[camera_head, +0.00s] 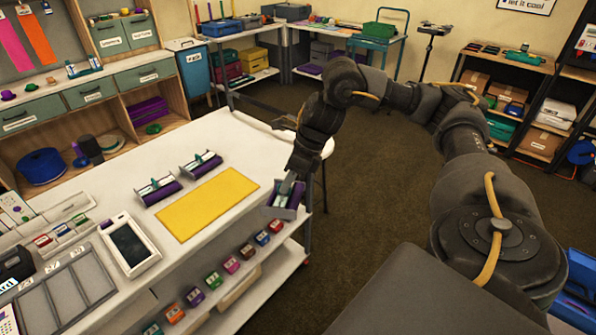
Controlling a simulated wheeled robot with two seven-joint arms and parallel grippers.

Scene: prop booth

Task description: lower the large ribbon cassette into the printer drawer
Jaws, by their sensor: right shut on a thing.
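My right gripper (290,184) reaches down at the right edge of the white table. It is shut on a grey cassette with purple ends (285,212). The gripper partly hides this cassette, and I cannot tell whether it touches the table. Two similar cassettes, grey with purple rolls and white-green middles, lie on the table left of the yellow mat: a nearer one (158,191) and a farther one (201,164). I cannot make out a printer drawer for certain. My left gripper is not in view.
The yellow mat (207,203) is bare. A white framed tablet (130,244) and a grey compartment tray (66,298) lie at the table's left. Small coloured blocks line the shelf edge (232,265) below. Brown carpet (372,200) is open to the right.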

